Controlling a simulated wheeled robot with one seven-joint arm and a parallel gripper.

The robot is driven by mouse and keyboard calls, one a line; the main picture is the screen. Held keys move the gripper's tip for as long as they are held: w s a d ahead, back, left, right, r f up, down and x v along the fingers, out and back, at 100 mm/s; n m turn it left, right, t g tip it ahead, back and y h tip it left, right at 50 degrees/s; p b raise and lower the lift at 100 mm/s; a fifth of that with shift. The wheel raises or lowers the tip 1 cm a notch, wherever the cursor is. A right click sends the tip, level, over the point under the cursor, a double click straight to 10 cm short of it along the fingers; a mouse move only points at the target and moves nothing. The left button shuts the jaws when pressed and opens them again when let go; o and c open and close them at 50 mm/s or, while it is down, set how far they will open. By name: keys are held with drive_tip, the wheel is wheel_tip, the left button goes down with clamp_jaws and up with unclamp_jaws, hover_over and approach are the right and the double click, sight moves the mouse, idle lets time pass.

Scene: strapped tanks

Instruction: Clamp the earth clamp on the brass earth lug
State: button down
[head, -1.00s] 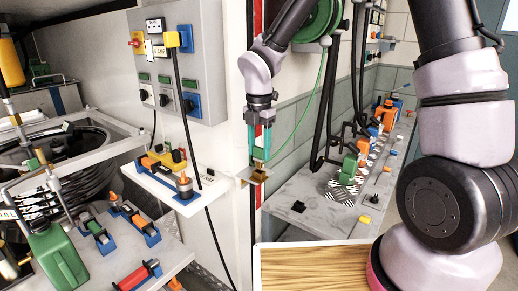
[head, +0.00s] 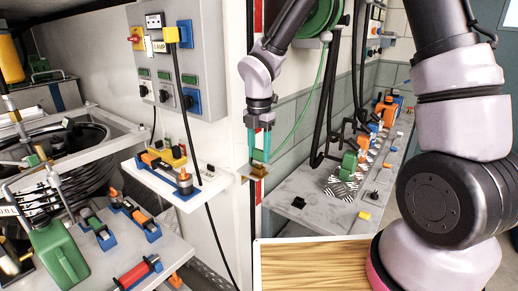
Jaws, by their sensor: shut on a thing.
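My gripper (head: 259,148) has teal fingers and points down in the middle of the head view. It is shut on the green earth clamp (head: 258,156), which sits low between the fingertips. The brass earth lug (head: 258,171) is directly below the clamp, on a small plate at the edge of the white wall. The clamp's lower end meets the lug's top in the picture. I cannot tell whether its jaws are around the lug. The fingers partly hide the clamp.
A green cable (head: 303,119) runs from the green reel (head: 318,22) down towards the clamp. A white shelf (head: 189,199) with a black hanging cable is left of the lug. A grey bench (head: 322,222) with several fittings is to the right. A wooden top (head: 312,266) lies in front.

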sight(259, 150)
drive_tip(key=shift+f, duration=0.55)
drive_tip(key=shift+c, duration=1.3)
unclamp_jaws()
wheel_tip(259, 150, up, 11)
drive_tip(key=shift+f, duration=0.15)
